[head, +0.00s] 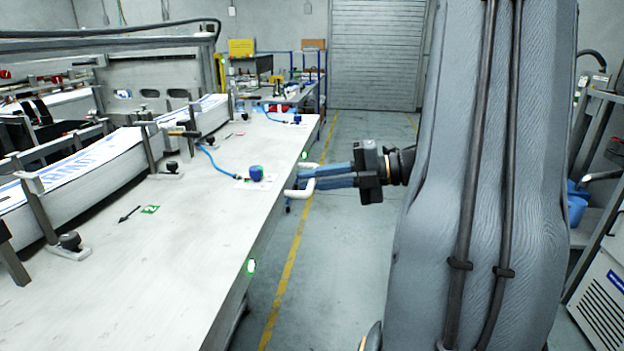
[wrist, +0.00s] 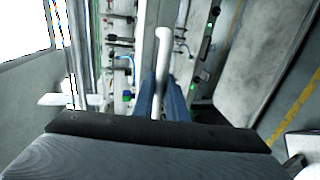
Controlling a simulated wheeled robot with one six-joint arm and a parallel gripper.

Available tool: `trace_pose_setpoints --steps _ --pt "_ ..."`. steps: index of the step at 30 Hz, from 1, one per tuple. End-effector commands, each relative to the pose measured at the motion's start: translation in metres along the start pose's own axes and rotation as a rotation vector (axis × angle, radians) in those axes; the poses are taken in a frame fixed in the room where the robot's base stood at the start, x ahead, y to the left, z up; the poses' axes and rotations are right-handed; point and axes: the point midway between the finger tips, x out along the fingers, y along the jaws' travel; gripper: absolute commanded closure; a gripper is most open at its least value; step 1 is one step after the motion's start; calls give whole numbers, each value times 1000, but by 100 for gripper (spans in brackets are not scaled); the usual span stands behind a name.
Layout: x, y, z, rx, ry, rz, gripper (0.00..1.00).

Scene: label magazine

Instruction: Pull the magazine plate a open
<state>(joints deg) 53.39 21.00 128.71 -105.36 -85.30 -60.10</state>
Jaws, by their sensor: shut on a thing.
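The long pale magazine plate (head: 180,225) runs along the left of the head view, with white label stacks behind its posts. A white bent handle (head: 297,193) stands out from its right edge. My gripper (head: 318,180) comes in from the right, its blue fingers closed on this handle. In the wrist view the handle (wrist: 163,50) runs up from between the blue fingers (wrist: 163,98). The fingers hide part of the grip. I cannot read any letter naming plate a.
A blue knob (head: 256,173) with a blue hose sits on the plate near the handle. Green lights (head: 251,266) show along its edge. Grey floor with a yellow line (head: 285,275) lies clear beside it. A metal rack (head: 600,200) stands far right.

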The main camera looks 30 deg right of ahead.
Motion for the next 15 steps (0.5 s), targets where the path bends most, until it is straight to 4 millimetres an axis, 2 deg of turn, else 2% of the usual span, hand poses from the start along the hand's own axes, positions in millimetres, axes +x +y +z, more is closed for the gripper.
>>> trace_pose_setpoints --steps 2,3,6,15 --pt "0 -1 0 1 0 -2 100" --pt "0 -1 0 1 0 -2 84" --pt "-1 -1 0 1 -1 -1 69" --pt "-2 0 0 0 -2 -1 69"
